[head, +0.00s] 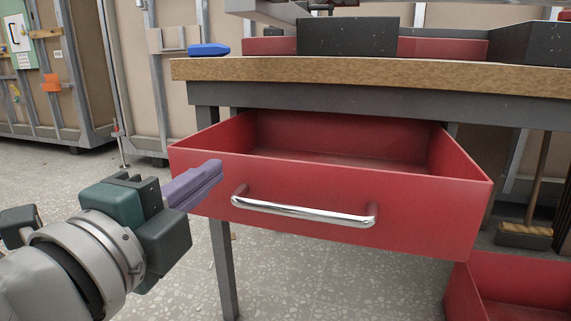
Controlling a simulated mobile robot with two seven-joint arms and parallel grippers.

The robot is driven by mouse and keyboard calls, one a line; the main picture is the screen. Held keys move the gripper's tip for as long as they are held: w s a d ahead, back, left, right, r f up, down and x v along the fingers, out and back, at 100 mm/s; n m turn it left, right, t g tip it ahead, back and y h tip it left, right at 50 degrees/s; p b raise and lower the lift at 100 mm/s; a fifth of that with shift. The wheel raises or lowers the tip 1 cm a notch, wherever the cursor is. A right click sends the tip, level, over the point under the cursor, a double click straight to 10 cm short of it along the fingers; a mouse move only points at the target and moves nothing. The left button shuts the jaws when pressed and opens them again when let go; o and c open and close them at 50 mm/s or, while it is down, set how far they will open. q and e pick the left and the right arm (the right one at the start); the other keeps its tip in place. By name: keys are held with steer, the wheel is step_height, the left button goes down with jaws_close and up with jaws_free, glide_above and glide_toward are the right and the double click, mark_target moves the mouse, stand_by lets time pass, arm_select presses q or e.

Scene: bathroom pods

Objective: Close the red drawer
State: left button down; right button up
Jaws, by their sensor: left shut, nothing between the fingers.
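The red drawer (420,221) hangs under the workbench and is pulled out, with its inside showing empty. A chrome bar handle (300,211) runs across its front. My left gripper (214,172) is shut and empty. Its purple fingers are in front of the left end of the drawer front, left of the handle. I cannot tell whether the fingertips touch the drawer. My right gripper is not in view.
The workbench has a wooden top (350,76) and a grey leg (224,268) below the drawer's left side. A blue object (208,50) and dark boxes (347,37) are on top. Another red bin or drawer (515,280) is at the lower right, near a broom (524,234).

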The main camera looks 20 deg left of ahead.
mark_target(233, 159)
arm_select(q)
steer(key=shift+w, duration=1.7)
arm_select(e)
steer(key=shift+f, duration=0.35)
